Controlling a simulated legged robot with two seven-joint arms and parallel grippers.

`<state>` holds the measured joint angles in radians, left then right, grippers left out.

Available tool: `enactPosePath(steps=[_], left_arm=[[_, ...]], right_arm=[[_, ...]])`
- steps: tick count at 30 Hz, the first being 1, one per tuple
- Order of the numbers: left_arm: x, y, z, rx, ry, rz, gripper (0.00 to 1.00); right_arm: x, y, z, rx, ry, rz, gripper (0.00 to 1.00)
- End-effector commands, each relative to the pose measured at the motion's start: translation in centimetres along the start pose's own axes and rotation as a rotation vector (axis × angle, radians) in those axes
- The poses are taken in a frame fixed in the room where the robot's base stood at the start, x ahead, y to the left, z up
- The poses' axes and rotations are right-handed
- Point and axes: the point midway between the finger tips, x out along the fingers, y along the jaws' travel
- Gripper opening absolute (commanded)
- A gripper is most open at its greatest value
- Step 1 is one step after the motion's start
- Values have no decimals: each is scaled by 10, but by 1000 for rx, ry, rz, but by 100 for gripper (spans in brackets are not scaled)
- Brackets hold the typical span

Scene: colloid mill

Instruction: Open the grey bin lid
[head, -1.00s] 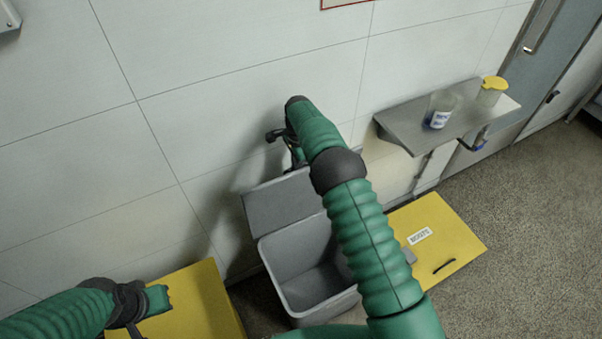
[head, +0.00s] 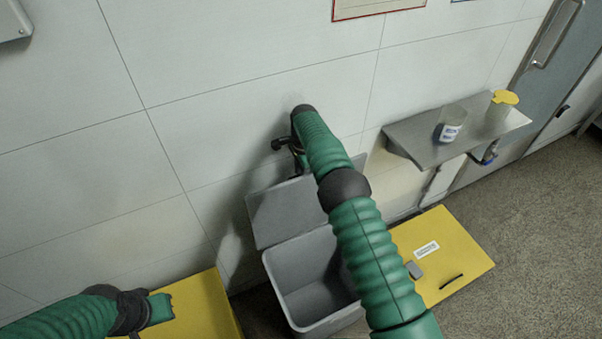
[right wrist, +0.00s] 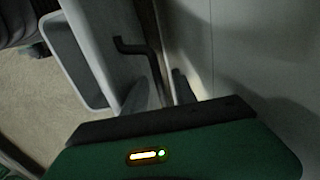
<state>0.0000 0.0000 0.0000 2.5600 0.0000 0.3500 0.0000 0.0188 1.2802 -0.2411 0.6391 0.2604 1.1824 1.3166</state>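The grey bin (head: 300,290) stands by the wall at the lower middle of the head view, and its empty inside shows. Its grey lid (head: 280,215) is raised and tilted back toward the wall. The lid also shows in the right wrist view (right wrist: 108,35), beside the bin's rim (right wrist: 58,50). My right gripper (head: 297,158) is behind the lid's upper edge, mostly hidden by my arm. In the right wrist view my right gripper (right wrist: 156,92) is close to the lid and wall; its opening is unclear. My left gripper (head: 155,308) is over a yellow bin, its fingers unclear.
Yellow bins stand on both sides, the left one (head: 205,300) and the right one with a label (head: 465,255). Floor at right is clear.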

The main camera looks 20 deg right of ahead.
Motion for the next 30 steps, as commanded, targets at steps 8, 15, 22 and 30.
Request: enactPosePath(steps=[8, 15, 22, 30], left_arm=[[0, 0, 0, 0, 0, 0, 0], [4, 0, 1, 0, 0, 0, 0], [0, 0, 0, 0, 0, 0, 0], [-14, 0, -3, 0, 0, 0, 0]], right_arm=[[-4, -1, 0, -1, 0, -5, 33], [-49, -3, 0, -1, 1, -9, 33], [-120, -3, -2, 0, -1, -6, 33], [-166, -3, -2, -1, -1, -1, 33]])
